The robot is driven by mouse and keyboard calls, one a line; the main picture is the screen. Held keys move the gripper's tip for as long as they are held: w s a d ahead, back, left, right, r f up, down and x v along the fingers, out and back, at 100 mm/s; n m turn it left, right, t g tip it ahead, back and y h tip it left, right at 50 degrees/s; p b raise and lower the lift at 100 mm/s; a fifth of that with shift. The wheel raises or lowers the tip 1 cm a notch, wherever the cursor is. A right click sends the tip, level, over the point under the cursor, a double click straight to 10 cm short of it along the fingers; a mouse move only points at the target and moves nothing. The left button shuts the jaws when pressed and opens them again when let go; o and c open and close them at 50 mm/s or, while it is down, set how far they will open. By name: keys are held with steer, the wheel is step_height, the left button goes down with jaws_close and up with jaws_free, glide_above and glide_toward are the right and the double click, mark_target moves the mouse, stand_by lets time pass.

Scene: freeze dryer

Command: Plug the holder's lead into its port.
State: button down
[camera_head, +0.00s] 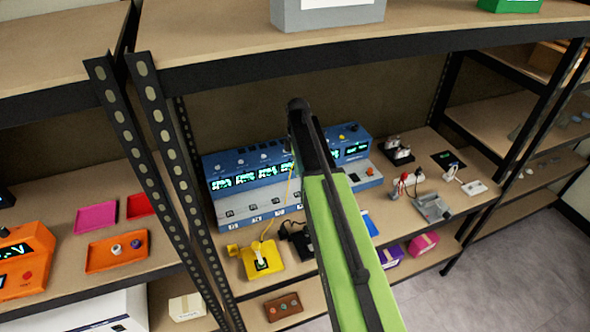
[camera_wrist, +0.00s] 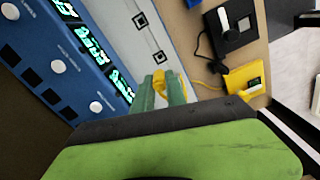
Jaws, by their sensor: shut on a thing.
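My gripper (camera_wrist: 163,88) is shut on a yellow plug (camera_wrist: 159,80) at the end of a yellow lead (camera_wrist: 205,86). The lead runs to a yellow holder (camera_wrist: 244,79) on the shelf, which also shows in the head view (camera_head: 264,266). The plug is over the pale front panel (camera_wrist: 120,22) of a blue instrument (camera_head: 215,168). Dark square ports (camera_wrist: 158,57) sit in a row along that panel. I cannot tell whether the plug touches the panel. My arm hides part of the instrument in the head view, and the gripper hides the panel beneath it.
A black holder (camera_wrist: 232,27) with a black cord stands beside the yellow one. A brown box (camera_head: 284,307) lies on the lower shelf. A perforated black post (camera_head: 172,150) rises left of the instrument. Small devices (camera_head: 432,207) stand to the right.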

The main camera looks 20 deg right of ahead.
steer(key=shift+f, duration=0.1)
steer(key=shift+f+b, duration=1.65)
steer(key=shift+b, duration=0.15)
steer(key=shift+f, duration=0.15)
steer(key=shift+f+b, duration=2.8)
steer(key=shift+b, duration=0.15)
steer(key=shift+f+b, duration=1.25)
steer(key=c, duration=1.3)
jaws_free()
steer(key=shift+r, duration=0.15)
